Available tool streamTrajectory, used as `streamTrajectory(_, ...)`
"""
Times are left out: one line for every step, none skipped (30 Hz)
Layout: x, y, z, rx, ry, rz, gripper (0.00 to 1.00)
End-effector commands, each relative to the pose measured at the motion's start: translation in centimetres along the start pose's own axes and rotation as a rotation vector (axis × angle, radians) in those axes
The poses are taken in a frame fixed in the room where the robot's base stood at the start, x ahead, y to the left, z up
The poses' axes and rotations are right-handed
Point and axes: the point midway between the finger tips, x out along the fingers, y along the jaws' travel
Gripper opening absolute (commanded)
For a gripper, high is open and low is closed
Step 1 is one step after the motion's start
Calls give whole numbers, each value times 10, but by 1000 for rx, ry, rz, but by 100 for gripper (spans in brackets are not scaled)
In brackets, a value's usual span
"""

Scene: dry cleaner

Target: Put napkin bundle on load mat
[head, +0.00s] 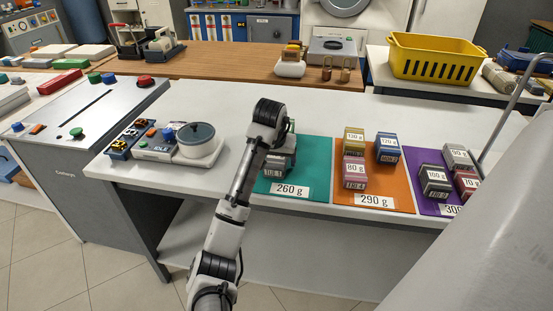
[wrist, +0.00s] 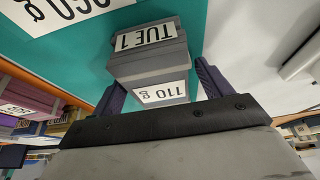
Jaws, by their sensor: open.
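A grey bundle (wrist: 150,60) labelled TUE 1 and 110 g is on the teal load mat (head: 318,160), which bears a 260 g label. In the head view the bundle (head: 274,170) is partly hidden by my arm. My gripper (wrist: 160,78) is open, with one finger on each side of the bundle in the wrist view. I cannot tell whether the fingers touch it. The orange mat (head: 390,199), labelled 290 g, holds yellow, blue and pink bundles. The purple mat (head: 425,206), its label partly cut off, holds several more bundles.
A scale with a round pot (head: 197,140) and a tray of small parts (head: 125,140) stand left of the mats. A yellow basket (head: 440,58) is on the back right table. A pale curved surface blocks the lower right. White counter is clear behind the mats.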

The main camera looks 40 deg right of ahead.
Motion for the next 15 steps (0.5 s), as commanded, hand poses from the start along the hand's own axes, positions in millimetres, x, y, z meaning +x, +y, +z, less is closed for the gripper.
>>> streamTrajectory(-6,0,-1,1,3,0,78)
streamTrajectory(-10,0,-1,1,4,0,78)
streamTrajectory(-16,0,-1,0,5,0,78)
streamTrajectory(-21,0,-1,0,4,0,78)
streamTrajectory(-27,0,-1,0,5,0,78)
streamTrajectory(-37,0,-1,1,5,-2,78)
streamTrajectory(-44,0,-2,1,6,-2,78)
streamTrajectory(-51,0,-1,2,5,-2,78)
streamTrajectory(-60,0,-1,2,6,-1,78)
streamTrajectory(-70,-2,-2,0,6,-4,78)
streamTrajectory(-79,-3,-4,0,6,-5,78)
streamTrajectory(-87,-3,-4,0,6,-5,78)
streamTrajectory(-92,-3,-3,0,4,-6,78)
streamTrajectory(-96,-3,-3,0,3,-6,78)
streamTrajectory(-101,-2,-2,0,4,-5,78)
